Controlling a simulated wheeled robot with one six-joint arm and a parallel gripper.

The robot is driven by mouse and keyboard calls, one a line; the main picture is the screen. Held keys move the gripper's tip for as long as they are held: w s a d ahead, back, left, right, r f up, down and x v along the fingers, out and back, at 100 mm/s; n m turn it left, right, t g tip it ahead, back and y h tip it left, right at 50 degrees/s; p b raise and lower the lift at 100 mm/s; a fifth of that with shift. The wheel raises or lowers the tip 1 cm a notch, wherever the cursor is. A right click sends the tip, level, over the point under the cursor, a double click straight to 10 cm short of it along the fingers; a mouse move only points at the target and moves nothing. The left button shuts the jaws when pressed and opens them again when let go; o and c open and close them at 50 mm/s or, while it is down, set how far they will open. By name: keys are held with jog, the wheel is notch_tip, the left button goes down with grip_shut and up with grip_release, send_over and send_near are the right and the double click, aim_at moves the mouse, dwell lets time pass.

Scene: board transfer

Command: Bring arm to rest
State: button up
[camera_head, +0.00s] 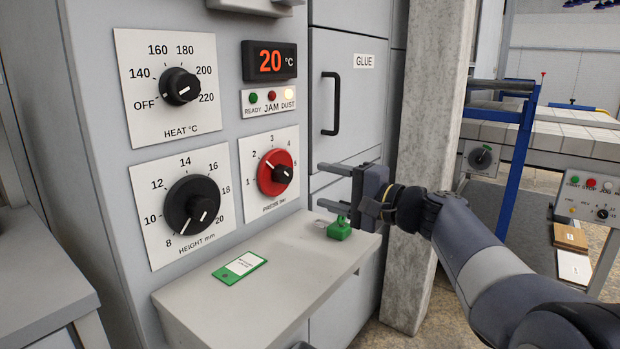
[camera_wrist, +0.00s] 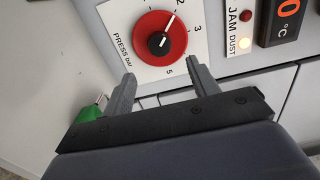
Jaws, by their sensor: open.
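My arm reaches in from the lower right in the head view. My gripper (camera_head: 322,186) is open and empty, its two fingers pointing left toward the grey machine panel. A green padlock (camera_head: 339,230) is on the shelf just below the gripper; a green piece (camera_wrist: 88,114) shows beside the left finger in the wrist view.
The machine shelf (camera_head: 270,290) juts out below the panel and bears a green-edged tag (camera_head: 240,267). HEAT (camera_head: 180,87) and HEIGHT (camera_head: 192,204) dials are to the left. The display (camera_head: 270,61) reads 20 and the DUST lamp (camera_head: 289,95) is lit. A concrete pillar (camera_head: 432,120) stands behind the arm.

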aim_at(289, 176)
jog(key=shift+v, duration=0.9)
jog(key=shift+a, duration=0.1)
jog(key=b+x, duration=0.1)
jog(key=x, duration=0.9)
jog(key=shift+w+a+f+b, duration=0.1)
jog(key=shift+w+a+b, duration=0.1)
jog(key=shift+b, duration=0.1)
jog(key=shift+w+a+r, duration=0.1)
jog(key=shift+w+r, duration=0.05)
jog(key=shift+r, duration=0.05)
jog(key=shift+p, duration=0.45)
jog(key=shift+f+m, duration=0.1)
jog(key=shift+m, duration=0.2)
jog(key=shift+f+b, duration=0.1)
jog(key=shift+b, duration=0.3)
